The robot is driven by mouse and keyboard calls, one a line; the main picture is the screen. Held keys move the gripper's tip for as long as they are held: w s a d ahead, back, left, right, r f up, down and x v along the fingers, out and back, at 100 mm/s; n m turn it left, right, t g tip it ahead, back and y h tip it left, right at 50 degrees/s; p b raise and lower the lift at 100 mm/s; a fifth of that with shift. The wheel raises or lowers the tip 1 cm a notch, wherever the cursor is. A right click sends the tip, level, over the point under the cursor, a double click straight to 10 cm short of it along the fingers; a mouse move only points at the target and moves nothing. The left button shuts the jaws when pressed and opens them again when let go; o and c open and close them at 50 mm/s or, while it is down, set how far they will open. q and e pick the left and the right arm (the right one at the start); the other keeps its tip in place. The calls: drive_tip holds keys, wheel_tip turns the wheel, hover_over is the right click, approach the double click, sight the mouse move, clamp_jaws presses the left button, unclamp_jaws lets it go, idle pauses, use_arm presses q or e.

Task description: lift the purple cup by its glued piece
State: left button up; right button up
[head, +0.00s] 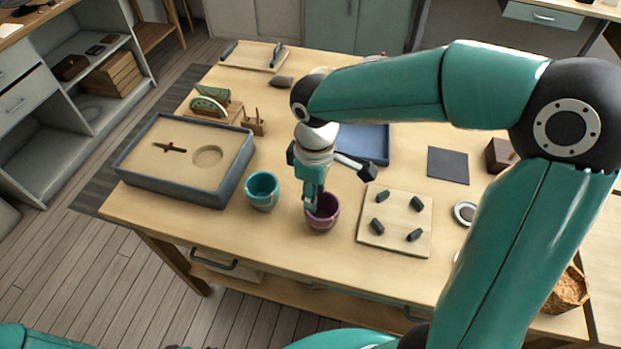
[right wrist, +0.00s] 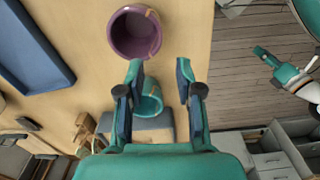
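The purple cup (head: 325,221) stands upright on the table near its front edge. In the right wrist view my right gripper (right wrist: 159,69) is open with nothing held. One finger appears close to the rim; I cannot tell if it touches. My left gripper (right wrist: 268,62) is small there, away from the table.
A teal cup (head: 262,194) stands just left of the purple one. A grey box with a sand-coloured top (head: 180,180) is at left. A wooden board with dark pegs (head: 397,221) is at right, a blue tray (head: 370,143) behind. Bare table lies in front.

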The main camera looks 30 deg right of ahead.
sight(316, 218)
drive_tip(key=shift+f, duration=0.1)
drive_tip(key=shift+s+f, duration=0.1)
drive_tip(key=shift+s, duration=0.1)
drive_tip(key=shift+s+d+f+b, duration=0.1)
drive_tip(key=shift+f+b, duration=0.1)
drive_tip(key=shift+b, duration=0.25)
drive_tip(key=shift+f+b, duration=0.5)
drive_tip(key=shift+f, duration=0.2)
drive_tip(key=shift+f+b, duration=2.7)
drive_tip(key=shift+f, duration=0.55)
clamp_jaws()
